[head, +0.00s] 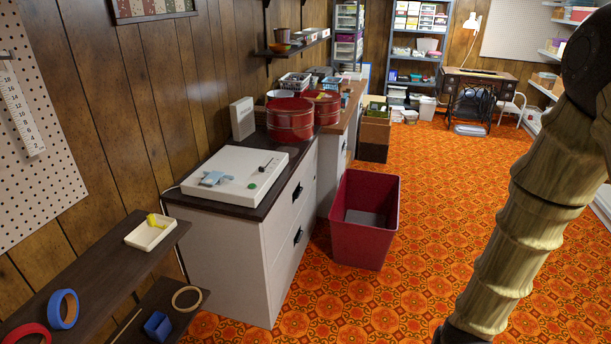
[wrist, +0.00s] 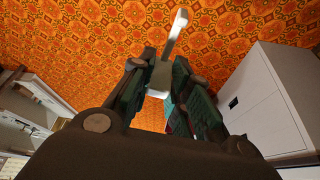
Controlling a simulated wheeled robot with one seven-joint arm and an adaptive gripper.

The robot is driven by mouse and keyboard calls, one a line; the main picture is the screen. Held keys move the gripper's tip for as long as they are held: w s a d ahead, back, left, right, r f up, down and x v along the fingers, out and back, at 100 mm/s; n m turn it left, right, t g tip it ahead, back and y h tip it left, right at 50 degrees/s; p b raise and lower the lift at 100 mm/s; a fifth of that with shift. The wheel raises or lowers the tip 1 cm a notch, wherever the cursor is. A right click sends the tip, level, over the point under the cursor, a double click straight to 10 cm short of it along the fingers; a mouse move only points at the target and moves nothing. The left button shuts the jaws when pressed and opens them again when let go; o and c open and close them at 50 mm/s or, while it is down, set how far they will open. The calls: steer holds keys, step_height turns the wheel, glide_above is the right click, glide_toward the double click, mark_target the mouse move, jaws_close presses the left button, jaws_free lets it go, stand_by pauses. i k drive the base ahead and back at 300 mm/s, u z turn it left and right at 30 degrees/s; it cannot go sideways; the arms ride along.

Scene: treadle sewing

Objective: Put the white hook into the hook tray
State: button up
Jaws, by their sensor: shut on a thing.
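The white hook (wrist: 178,28) shows in the wrist view as a pale rod with a rounded end, sticking out beyond my gripper (wrist: 161,75). My gripper is shut on its lower part, which is partly hidden between the fingers. A small cream tray (head: 136,238) sits on the dark shelf at left in the head view. It looks like the hook tray and has a yellow hook-like piece (head: 152,220) in it. My gripper is out of the head view and apart from this tray.
The dark shelf (head: 95,275) also bears a blue ring (head: 64,309). A tan ring (head: 186,298) and a blue cup (head: 157,326) are on a lower shelf. A white cabinet (head: 228,262) and a red bin (head: 364,235) stand beyond.

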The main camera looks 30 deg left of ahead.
mark_target(146, 239)
steer(key=k, duration=1.7)
steer(key=u, duration=1.55)
steer(key=i, duration=1.1)
steer(key=z, duration=0.05)
